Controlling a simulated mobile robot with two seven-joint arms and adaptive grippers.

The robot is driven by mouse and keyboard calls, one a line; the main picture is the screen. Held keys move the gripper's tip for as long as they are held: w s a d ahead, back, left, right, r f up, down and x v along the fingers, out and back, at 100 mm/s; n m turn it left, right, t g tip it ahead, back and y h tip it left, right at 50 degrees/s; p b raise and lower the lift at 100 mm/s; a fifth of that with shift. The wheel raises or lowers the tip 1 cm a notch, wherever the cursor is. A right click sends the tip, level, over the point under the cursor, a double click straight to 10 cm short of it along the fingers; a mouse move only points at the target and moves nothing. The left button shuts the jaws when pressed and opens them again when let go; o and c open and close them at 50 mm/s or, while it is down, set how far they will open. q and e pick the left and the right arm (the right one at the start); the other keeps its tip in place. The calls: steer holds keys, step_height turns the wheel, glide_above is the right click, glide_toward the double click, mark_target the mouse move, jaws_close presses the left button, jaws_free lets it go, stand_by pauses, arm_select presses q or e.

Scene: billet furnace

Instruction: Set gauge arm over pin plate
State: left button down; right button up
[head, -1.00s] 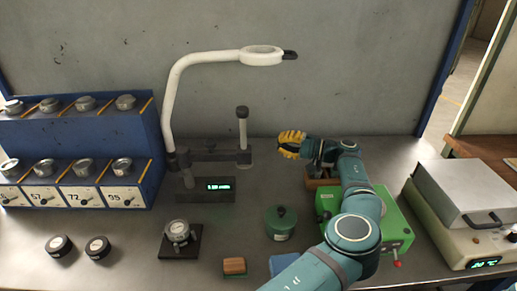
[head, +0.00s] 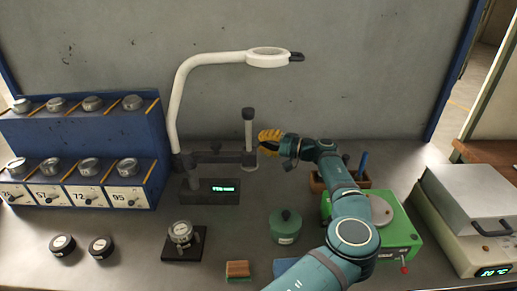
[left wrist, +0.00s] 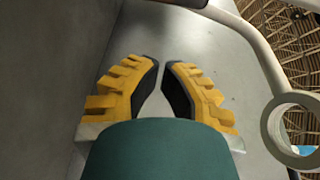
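The dark horizontal gauge arm (head: 212,157) reaches right from the lamp post's foot, above a dark base (head: 210,191) with a lit green readout. At its right end stands a pale upright rod with a black knob (head: 248,113). I cannot tell for certain which part is the pin plate. My left gripper (head: 268,142) has yellow fingers just right of the upright rod, apparently apart from it. In the left wrist view its fingertips (left wrist: 160,63) stand a narrow gap apart, with nothing between them. My right gripper is not in view.
A white ring lamp (head: 268,58) arches overhead. A blue gauge rack (head: 85,135) stands left. A dial gauge on a black plate (head: 183,245), a green pot (head: 285,225), a brush (head: 237,269) and a green machine (head: 395,232) stand in front and to the right.

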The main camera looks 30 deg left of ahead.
arm_select(q)
steer(key=shift+s+d, duration=0.15)
steer(key=shift+s, duration=0.8)
steer(key=shift+s+d, duration=0.1)
steer(key=shift+s, duration=0.8)
steer(key=shift+s, duration=0.1)
